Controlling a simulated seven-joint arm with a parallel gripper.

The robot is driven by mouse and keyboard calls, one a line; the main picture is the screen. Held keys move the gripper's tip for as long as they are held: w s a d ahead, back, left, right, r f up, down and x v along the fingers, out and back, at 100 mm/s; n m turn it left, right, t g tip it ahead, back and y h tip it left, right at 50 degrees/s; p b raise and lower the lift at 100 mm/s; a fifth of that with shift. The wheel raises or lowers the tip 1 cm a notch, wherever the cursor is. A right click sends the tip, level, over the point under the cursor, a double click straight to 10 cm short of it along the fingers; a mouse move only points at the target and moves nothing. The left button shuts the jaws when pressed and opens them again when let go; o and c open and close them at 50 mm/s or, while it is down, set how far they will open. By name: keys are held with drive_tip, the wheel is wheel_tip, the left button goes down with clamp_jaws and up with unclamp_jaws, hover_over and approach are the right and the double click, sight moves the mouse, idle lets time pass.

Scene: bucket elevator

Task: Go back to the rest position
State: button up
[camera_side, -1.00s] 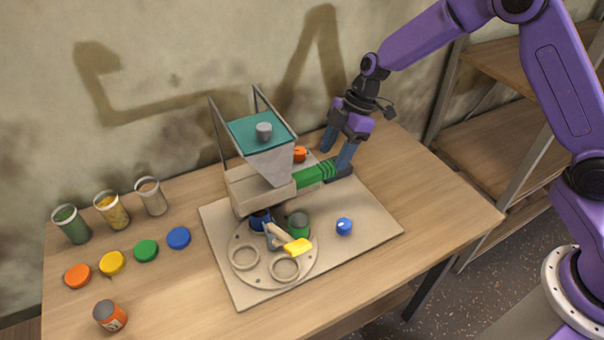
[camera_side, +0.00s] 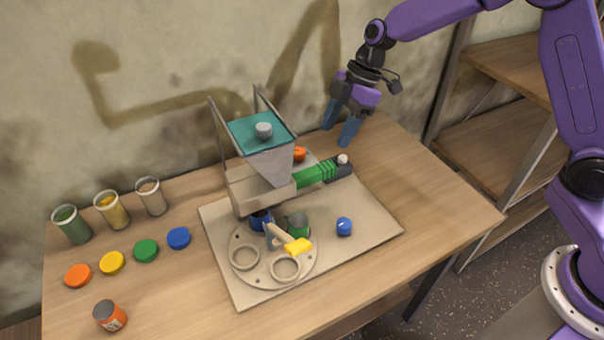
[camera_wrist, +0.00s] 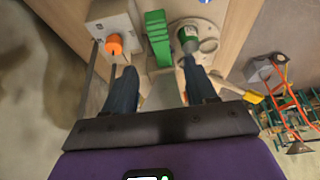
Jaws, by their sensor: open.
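My gripper (camera_side: 340,124) is open and empty in the side view. It hangs above the back right of the bucket elevator machine, clear of it. The machine has a hopper with a teal top (camera_side: 258,130), a green cylindrical part (camera_side: 316,175) with a dark end and a white tip, and an orange knob (camera_side: 299,154). In the wrist view my fingers (camera_wrist: 163,90) are spread, with the orange knob (camera_wrist: 114,45) and the green part (camera_wrist: 157,38) beyond them.
The base board (camera_side: 365,215) carries a round turntable (camera_side: 252,274), a green jar (camera_side: 298,225), a yellow-ended lever (camera_side: 298,246) and a blue knob (camera_side: 344,226). The table's right end is clear.

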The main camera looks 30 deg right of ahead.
idle(0.3)
drive_tip(key=s+d+r+m+h, duration=0.1)
drive_tip(key=s+r, duration=0.1)
drive_tip(key=s, duration=0.7)
drive_tip(key=s+d+r+m+h, duration=0.1)
drive_tip(key=s+d+r, duration=0.15)
drive_tip(key=s, duration=0.75)
drive_tip(key=s+d+m+h, duration=0.1)
drive_tip(key=s+d, duration=0.4)
drive_tip(key=s, duration=0.2)
drive_tip(key=s+d+m+h, duration=0.1)
drive_tip(key=s+d+m, duration=0.1)
drive_tip(key=s+d, duration=0.2)
drive_tip(key=s, duration=0.3)
drive_tip(key=shift+s+d, duration=0.15)
drive_tip(key=shift+d, duration=0.2)
